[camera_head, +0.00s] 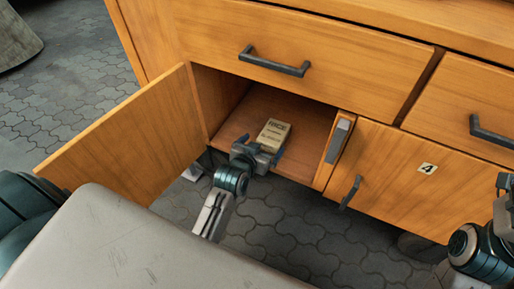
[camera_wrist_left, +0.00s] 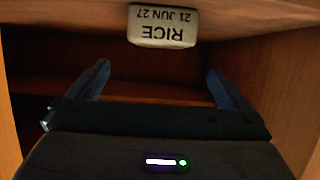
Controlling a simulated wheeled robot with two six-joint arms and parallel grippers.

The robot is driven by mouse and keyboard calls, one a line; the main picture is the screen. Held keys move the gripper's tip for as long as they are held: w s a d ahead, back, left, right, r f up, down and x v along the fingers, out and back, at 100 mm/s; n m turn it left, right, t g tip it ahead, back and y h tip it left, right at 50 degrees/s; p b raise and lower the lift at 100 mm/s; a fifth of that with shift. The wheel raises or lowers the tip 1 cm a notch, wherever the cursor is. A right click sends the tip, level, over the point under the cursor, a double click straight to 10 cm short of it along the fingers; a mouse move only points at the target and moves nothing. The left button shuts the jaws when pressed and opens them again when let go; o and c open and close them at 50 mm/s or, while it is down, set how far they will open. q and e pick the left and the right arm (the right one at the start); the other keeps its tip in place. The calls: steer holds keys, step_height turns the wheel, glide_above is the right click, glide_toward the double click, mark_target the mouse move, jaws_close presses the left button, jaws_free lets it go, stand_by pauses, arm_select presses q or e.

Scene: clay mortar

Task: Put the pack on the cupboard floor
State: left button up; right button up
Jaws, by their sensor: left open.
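The pack (camera_head: 273,134) is a small tan block with dark RICE lettering. It lies on the cupboard floor (camera_head: 303,115) just inside the open door. In the left wrist view the pack (camera_wrist_left: 162,26) appears upside down, with RICE and 21 JUN 27 on its face. My left gripper (camera_head: 261,147) is at the front of the open compartment, jaws apart. Its two fingers (camera_wrist_left: 159,68) point toward the pack, which shows beyond their tips, apart from them. My right gripper (camera_head: 505,190) is partly cut off at the right edge, and its jaws cannot be made out.
The cupboard door (camera_head: 130,138) stands open on the left. A drawer (camera_head: 290,45) with a dark handle is shut above the compartment. A shut door marked 4 (camera_head: 400,180) is to the right. A grey padded surface (camera_head: 130,245) fills the lower left.

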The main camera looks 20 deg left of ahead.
arm_select(q)
steer(key=shift+p+v, duration=0.5)
steer(key=shift+v, duration=1.25)
